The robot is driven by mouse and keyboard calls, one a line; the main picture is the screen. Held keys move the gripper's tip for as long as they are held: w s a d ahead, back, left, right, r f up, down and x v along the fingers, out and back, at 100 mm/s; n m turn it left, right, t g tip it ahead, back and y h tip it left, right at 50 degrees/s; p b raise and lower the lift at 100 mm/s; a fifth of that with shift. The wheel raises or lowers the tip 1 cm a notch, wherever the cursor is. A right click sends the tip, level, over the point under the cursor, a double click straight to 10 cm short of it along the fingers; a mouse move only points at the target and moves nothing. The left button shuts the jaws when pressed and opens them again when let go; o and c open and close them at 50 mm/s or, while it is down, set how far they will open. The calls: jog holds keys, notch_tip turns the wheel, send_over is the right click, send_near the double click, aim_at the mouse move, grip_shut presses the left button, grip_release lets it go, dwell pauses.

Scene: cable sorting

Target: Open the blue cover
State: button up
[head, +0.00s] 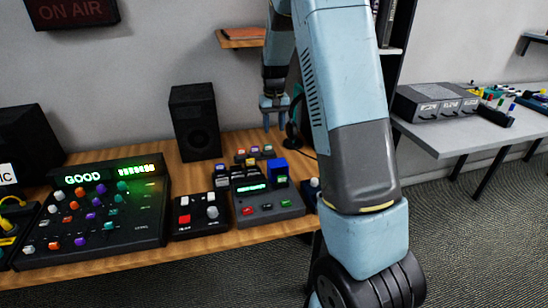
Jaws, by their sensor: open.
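The blue cover (278,167) is a small blue block-like piece. It stands at the back right of a dark console (267,209) with a lit green display, on the wooden table. It looks closed, and what is under it is hidden. My gripper (273,122) points down, open and empty, above the table's back part. In the picture it is above the cover and apart from it. My arm hides part of the area to the right of the console.
A row of small coloured buttons (254,151) lies behind the console. To the left are a small panel with a red button (185,219), a mixer reading GOOD (96,212) and a black speaker (196,122). Headphones (294,135) are partly hidden behind my arm.

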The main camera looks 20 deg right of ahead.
notch_tip(320, 180, down, 14)
jog(key=shift+r, duration=0.15)
dwell(0.4)
jog(key=shift+c, duration=0.4)
grip_shut()
